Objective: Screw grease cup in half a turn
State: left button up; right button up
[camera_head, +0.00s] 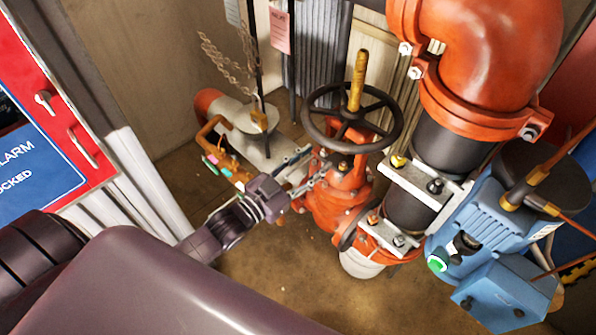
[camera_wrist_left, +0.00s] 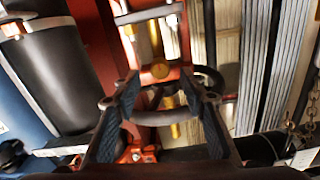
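My left gripper (camera_head: 313,170) reaches in from the left to the orange-red valve (camera_head: 340,205), below its black handwheel (camera_head: 352,118). Its two fingers are spread apart in the left wrist view, with nothing seen held between them. A gap to the fingertips seems to remain, though depth is hard to judge. I cannot pick out this piece in the head view. My right gripper is not in view.
A brass stem (camera_head: 357,80) rises from the handwheel's hub. A large orange pipe elbow (camera_head: 490,50) and a blue motor (camera_head: 480,225) stand to the right. A white pipe with a chain and brass padlock (camera_head: 259,118) is behind left. A red alarm cabinet (camera_head: 75,110) is far left.

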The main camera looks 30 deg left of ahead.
pick_arm(q)
jog(key=v, duration=0.5)
jog(key=shift+s+a, duration=0.1)
jog(key=shift+s, duration=0.25)
jog(key=s+d+f+n+g+y, duration=0.1)
jog(key=s+f+n+g+y, duration=0.25)
jog(key=s+f+g, duration=0.35)
jog(key=s+f+g+y, duration=0.3)
jog(key=s+g, duration=0.3)
jog(key=s, duration=0.7)
notch_tip(320, 180, down, 26)
jog(key=s+g, duration=0.2)
jog(key=s+a+f+g, duration=0.1)
jog(key=s+a+f, duration=0.2)
jog(key=s+f, duration=1.3)
jog(key=shift+s+f, duration=0.35)
jog(key=shift+s, duration=0.15)
